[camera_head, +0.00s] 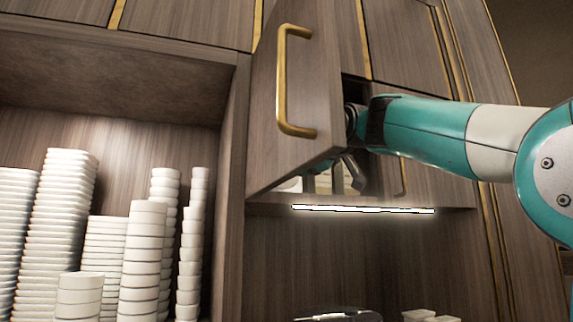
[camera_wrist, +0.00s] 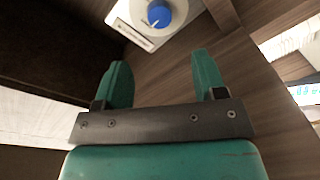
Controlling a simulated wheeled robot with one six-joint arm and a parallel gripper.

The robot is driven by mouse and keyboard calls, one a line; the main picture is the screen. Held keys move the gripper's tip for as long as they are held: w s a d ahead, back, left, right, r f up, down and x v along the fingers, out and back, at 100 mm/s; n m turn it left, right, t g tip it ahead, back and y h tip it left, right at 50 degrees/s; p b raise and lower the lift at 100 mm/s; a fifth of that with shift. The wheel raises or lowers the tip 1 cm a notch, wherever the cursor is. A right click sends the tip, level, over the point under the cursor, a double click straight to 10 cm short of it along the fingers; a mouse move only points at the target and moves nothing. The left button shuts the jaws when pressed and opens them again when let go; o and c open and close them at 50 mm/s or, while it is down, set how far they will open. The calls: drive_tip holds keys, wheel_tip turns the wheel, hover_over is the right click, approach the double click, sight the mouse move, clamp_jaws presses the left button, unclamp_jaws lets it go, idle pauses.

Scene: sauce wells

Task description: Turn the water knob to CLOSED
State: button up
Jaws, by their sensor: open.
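The water knob (camera_wrist: 158,14) is a blue round dial with a pale pointer mark, on a white plate (camera_wrist: 124,17) fixed to a wood panel. It shows at the top of the wrist view. The plate's label is too small to read. My gripper (camera_wrist: 165,75) is open and empty, its two green fingers pointing toward the panel below the knob, apart from it. In the head view my gripper (camera_head: 345,178) is partly hidden behind an open cabinet door, inside the cabinet. The knob is hidden in that view.
The open cabinet door (camera_head: 293,95) with a brass handle (camera_head: 283,80) stands close beside my arm. A lit strip (camera_head: 363,209) runs under the cabinet. Stacks of white dishes (camera_head: 146,250) fill the shelf at left. A wood side wall is close to the gripper.

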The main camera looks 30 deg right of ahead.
drive_tip(key=w+d+p, duration=0.2)
drive_tip(key=w+p, duration=0.2)
drive_tip(key=w, duration=0.7)
drive_tip(key=c, duration=0.9)
